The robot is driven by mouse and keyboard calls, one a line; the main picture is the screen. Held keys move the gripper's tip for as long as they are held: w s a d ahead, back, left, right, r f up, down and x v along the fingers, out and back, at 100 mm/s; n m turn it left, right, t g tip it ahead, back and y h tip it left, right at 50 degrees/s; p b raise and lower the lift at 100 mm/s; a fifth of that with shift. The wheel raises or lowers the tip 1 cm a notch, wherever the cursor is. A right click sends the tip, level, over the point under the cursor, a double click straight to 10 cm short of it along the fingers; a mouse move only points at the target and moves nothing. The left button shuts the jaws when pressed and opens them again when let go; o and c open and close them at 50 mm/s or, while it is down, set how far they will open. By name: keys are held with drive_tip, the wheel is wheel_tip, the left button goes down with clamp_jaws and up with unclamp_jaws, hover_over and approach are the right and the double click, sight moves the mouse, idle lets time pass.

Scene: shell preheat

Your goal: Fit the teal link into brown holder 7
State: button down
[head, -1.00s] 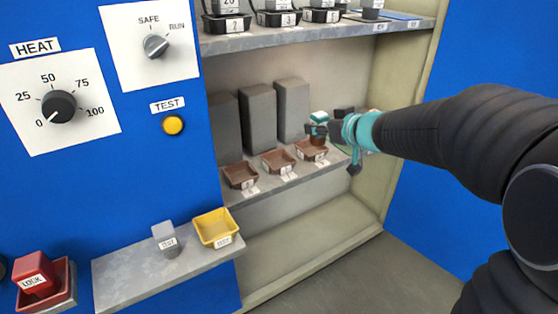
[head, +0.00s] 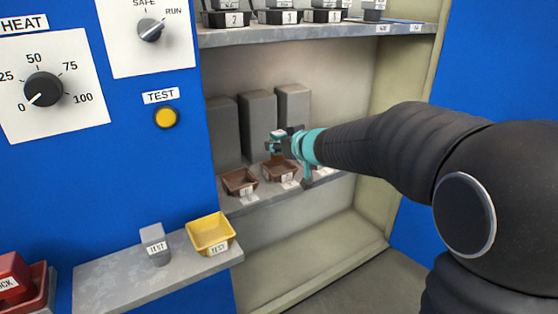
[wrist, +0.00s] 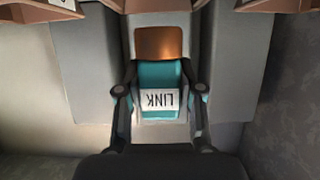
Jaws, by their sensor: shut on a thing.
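My gripper (head: 279,141) is shut on the teal link (wrist: 158,75), with a finger on each side of it. The link has a copper end (wrist: 161,43) and a white LINK label that reads upside down in the wrist view. In the head view the link is small and partly covered by the gripper. It is held above the middle brown holder (head: 281,172), clear of the shelf. The left brown holder (head: 239,183) looks empty. A third holder is mostly hidden by my arm. The holder numbers are too small to read surely.
Several grey blocks (head: 258,122) stand behind the holders, close to my gripper. A shelf with black holders (head: 277,17) is above. The cabinet's right wall (head: 400,165) is beside my arm. A yellow tray (head: 210,232) and a grey test block (head: 154,243) sit lower left.

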sight(279, 157)
drive_tip(key=shift+f+b, duration=1.15)
drive_tip(key=shift+f, duration=0.6)
drive_tip(key=shift+f, duration=0.3)
drive_tip(key=c, duration=0.7)
unclamp_jaws()
